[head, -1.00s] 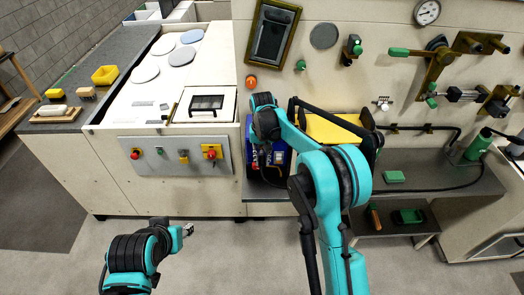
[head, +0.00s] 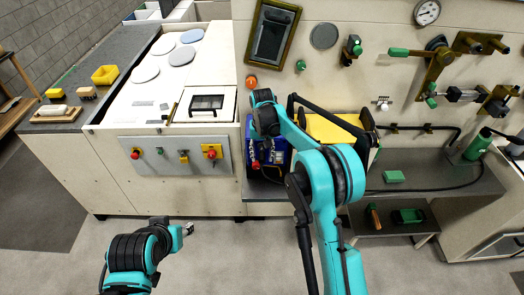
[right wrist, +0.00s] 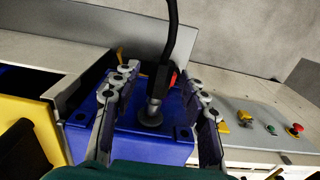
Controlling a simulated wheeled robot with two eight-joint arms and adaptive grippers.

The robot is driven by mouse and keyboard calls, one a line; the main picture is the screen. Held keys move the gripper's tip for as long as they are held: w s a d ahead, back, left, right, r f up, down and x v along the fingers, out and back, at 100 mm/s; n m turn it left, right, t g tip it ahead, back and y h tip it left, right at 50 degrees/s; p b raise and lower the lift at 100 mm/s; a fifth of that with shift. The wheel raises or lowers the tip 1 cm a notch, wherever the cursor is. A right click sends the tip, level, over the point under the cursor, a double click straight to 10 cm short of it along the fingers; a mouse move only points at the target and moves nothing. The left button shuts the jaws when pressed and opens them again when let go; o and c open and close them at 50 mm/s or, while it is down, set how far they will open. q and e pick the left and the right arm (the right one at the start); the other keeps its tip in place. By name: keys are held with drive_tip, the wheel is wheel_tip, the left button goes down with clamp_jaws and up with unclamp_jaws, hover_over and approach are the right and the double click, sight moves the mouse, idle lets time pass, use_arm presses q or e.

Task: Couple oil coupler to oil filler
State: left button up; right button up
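My right gripper (right wrist: 160,74) is open in the right wrist view, one finger on each side of a black hose (right wrist: 172,40) and its dark fitting (right wrist: 160,80), which I take for the oil coupler. The fitting ends in a grey round foot at the top of a blue box (right wrist: 120,130); I cannot tell whether it is seated in an oil filler there. No finger clearly touches it. In the head view the blue box (head: 279,152) is partly hidden by my right arm. My left gripper (head: 187,229) is low over the floor, its fingers too small to read.
A yellow box (head: 325,130) stands right of the blue box. A panel with knobs (head: 175,157) is on the cabinet to the left. Valves and a gauge (head: 427,12) are on the wall. A green block (head: 394,176) lies on the shelf. The floor in front is free.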

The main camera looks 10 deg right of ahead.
wheel_tip(320, 180, up, 12)
idle(0.7)
drive_tip(key=s+d+r+t+b, duration=0.1)
drive_tip(key=s+d+t+b, duration=0.15)
drive_tip(key=s, duration=0.55)
drive_tip(key=s+d+r+t+b, duration=0.15)
drive_tip(key=s+d, duration=0.25)
drive_tip(key=s, duration=0.4)
drive_tip(key=s+d+f+t+b, duration=0.1)
drive_tip(key=s+d+f+b, duration=0.1)
drive_tip(key=s+f, duration=0.4)
drive_tip(key=s+d+f+n+t+b, duration=0.1)
drive_tip(key=s+d+f+t+b, duration=0.1)
drive_tip(key=s+f, duration=0.5)
drive_tip(key=s, duration=0.3)
drive_tip(key=shift+s+b, duration=0.4)
